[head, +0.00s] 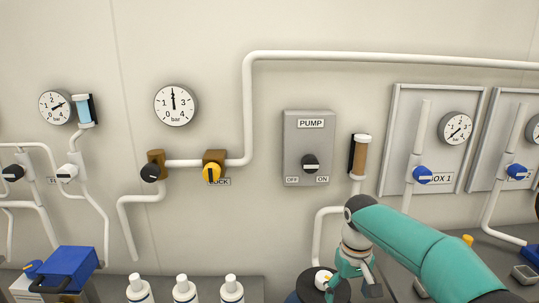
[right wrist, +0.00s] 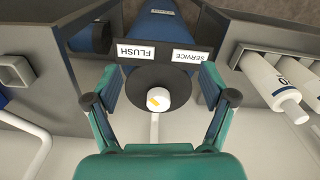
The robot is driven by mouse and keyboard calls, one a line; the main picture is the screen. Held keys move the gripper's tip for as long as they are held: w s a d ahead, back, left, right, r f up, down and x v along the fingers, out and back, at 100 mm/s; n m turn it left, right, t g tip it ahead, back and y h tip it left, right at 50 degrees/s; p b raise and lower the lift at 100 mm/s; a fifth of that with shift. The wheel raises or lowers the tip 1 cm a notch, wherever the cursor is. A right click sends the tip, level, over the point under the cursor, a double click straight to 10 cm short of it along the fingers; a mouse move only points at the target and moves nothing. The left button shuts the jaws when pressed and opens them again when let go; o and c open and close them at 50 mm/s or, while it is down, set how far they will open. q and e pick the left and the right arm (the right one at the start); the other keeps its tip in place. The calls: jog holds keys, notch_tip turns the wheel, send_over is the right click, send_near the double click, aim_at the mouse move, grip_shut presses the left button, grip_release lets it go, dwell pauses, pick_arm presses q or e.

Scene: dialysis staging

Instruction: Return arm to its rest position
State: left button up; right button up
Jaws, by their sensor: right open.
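My right arm (head: 430,250) is teal and reaches in from the lower right in the head view. My right gripper (head: 348,285) points down at the bottom of that view. In the right wrist view my right gripper (right wrist: 160,78) is open, its fingers spread either side of a white selector knob (right wrist: 153,99) with a yellow mark. The knob sits on a dark round disc, and no finger visibly touches it. My left gripper is not in view.
FLUSH (right wrist: 136,52) and SERVICE (right wrist: 190,56) labels stand by the disc. Several white bottles (head: 184,290) stand left of the gripper. A grey PUMP box (head: 309,140), pipes and gauges line the wall behind. Grey housings flank the gripper in the wrist view.

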jog(key=s+d+f+g+y, duration=0.1)
jog(key=s+f+g, duration=0.1)
jog(key=s+f, duration=0.55)
jog(key=s+d+f+g, duration=0.15)
jog(key=s+f, duration=0.25)
jog(key=f, duration=0.7)
jog(key=s+a+f+m+t+y, duration=0.1)
jog(key=s+a+f+m+t, duration=0.1)
jog(key=s+a+f, duration=0.2)
jog(key=s+a+f+m+t+y, duration=0.2)
jog(key=s+a+f, duration=0.2)
jog(key=s+f, duration=0.4)
jog(key=s, duration=0.2)
jog(key=shift+s+a+f, duration=0.2)
jog(key=shift+s+f, duration=0.05)
jog(key=shift+s, duration=0.15)
